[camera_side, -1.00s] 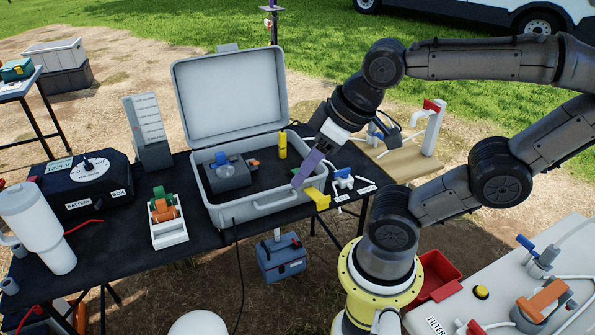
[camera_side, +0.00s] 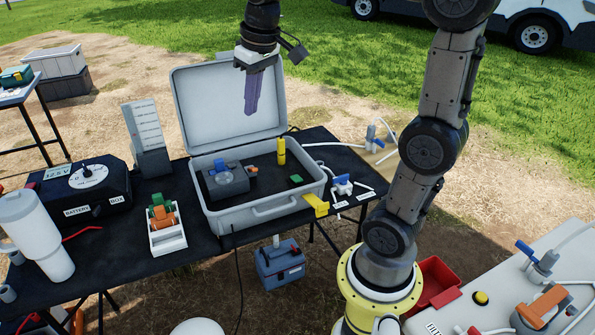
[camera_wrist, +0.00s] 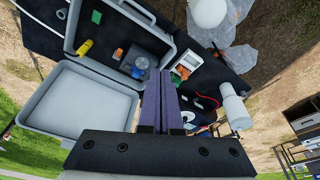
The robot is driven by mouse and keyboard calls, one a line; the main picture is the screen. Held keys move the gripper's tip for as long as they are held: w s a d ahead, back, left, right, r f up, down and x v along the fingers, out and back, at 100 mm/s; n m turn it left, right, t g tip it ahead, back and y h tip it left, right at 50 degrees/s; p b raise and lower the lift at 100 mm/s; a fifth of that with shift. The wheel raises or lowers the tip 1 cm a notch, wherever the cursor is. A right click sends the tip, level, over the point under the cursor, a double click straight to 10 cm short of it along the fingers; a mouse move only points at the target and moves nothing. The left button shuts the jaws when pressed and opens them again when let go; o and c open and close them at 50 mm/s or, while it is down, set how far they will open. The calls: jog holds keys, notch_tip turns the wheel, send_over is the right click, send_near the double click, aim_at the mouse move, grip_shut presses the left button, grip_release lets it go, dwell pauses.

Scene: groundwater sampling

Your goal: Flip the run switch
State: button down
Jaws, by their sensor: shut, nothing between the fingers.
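My gripper (camera_side: 251,108) is shut and empty, its purple fingers pointing down, raised in front of the open lid of a grey case. In the wrist view the closed fingers (camera_wrist: 160,80) reach toward the case interior. The open case (camera_side: 270,206) stands on the black table. Inside it are a grey unit with a blue top part (camera_side: 221,165), a small orange part (camera_side: 252,170) beside it, a yellow cylinder (camera_side: 281,151) and a green piece (camera_side: 295,180). No part is readable as the run switch, and I cannot tell its position.
Left of the case are a white tray with green and orange parts (camera_side: 166,239), a black battery box (camera_side: 88,189) and a white mug (camera_side: 39,237). A blue valve (camera_side: 343,182) with tubes lies right of the case.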

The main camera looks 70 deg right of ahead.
jog(key=w+d+f+m+g, duration=0.2)
jog(key=w+d+f, duration=0.2)
jog(key=d, duration=0.4)
jog(key=m+g+y, duration=0.2)
jog(key=m+y, duration=0.1)
jog(key=m, duration=0.1)
send_over(298, 179)
jog(key=w+d, duration=0.2)
jog(key=w+d+x, duration=0.1)
jog(key=x, duration=0.6)
jog(key=d+x, duration=0.1)
jog(key=x, duration=0.7)
jog(key=shift+w+d+f, duration=0.45)
jog(key=shift+f, duration=0.1)
jog(key=x, duration=1.3)
jog(key=shift+s+d+f, duration=0.1)
jog(key=shift+d+f, duration=0.1)
jog(key=shift+f, duration=0.2)
jog(key=shift+h, duration=0.3)
